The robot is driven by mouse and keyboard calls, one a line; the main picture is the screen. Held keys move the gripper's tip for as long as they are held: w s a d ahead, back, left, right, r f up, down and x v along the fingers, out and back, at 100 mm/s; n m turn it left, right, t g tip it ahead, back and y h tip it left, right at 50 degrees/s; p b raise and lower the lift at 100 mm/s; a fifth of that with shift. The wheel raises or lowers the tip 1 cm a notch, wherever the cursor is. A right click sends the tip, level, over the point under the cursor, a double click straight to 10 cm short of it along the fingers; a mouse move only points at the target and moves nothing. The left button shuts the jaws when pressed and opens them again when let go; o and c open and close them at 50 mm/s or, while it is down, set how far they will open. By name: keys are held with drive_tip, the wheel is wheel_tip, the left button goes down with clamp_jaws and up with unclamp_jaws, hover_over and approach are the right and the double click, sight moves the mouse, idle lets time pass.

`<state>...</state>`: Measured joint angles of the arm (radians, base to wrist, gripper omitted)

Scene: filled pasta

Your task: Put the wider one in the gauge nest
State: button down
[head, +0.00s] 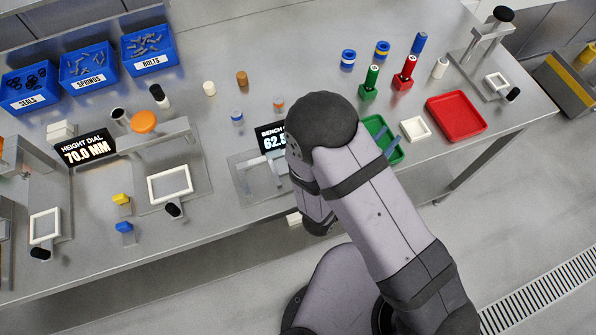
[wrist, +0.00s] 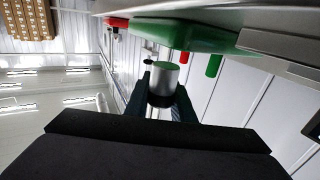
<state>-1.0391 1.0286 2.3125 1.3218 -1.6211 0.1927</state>
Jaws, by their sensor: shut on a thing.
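My gripper (wrist: 165,88) is shut on a short silver cylinder (wrist: 163,80) with a dark band and a greenish end face. In the head view my arm hides most of the gripper and the held cylinder; two bluish finger-like bars (head: 389,143) show over the green tray (head: 374,123). The bench gauge display (head: 271,138) reads about 62.5, partly covered by my arm. I cannot tell which is the nest meant.
A red tray (head: 457,116) and a white square (head: 415,129) lie right of the green tray. Green (head: 370,84) and red (head: 405,73) posts stand behind. Blue bins (head: 88,64) line the back left. Small cylinders stand mid-bench. The height dial (head: 85,149) reads 70.0 MM.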

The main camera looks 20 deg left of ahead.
drive_tip(key=s+a+r+n+y, duration=0.2)
drive_tip(key=s+a+y, duration=0.2)
drive_tip(key=a, duration=0.5)
drive_tip(key=s+a+r+n+y+b, duration=0.1)
drive_tip(key=s+a+r+n+y, duration=0.1)
drive_tip(key=s+a, duration=0.5)
drive_tip(key=s+a+r+n+y+b, duration=0.1)
drive_tip(key=s+a+r+n+y, duration=0.2)
drive_tip(key=a, duration=0.8)
drive_tip(key=s+y, duration=0.2)
drive_tip(key=y, duration=0.1)
drive_tip(key=shift+s+n+g, duration=0.2)
drive_tip(key=shift+n+g, duration=0.2)
drive_tip(key=shift+d+f+p, duration=0.1)
drive_tip(key=shift+f+p, duration=0.8)
drive_tip(key=shift+f, duration=3.85)
drive_tip(key=shift+f, duration=0.2)
drive_tip(key=c, duration=1.5)
unclamp_jaws()
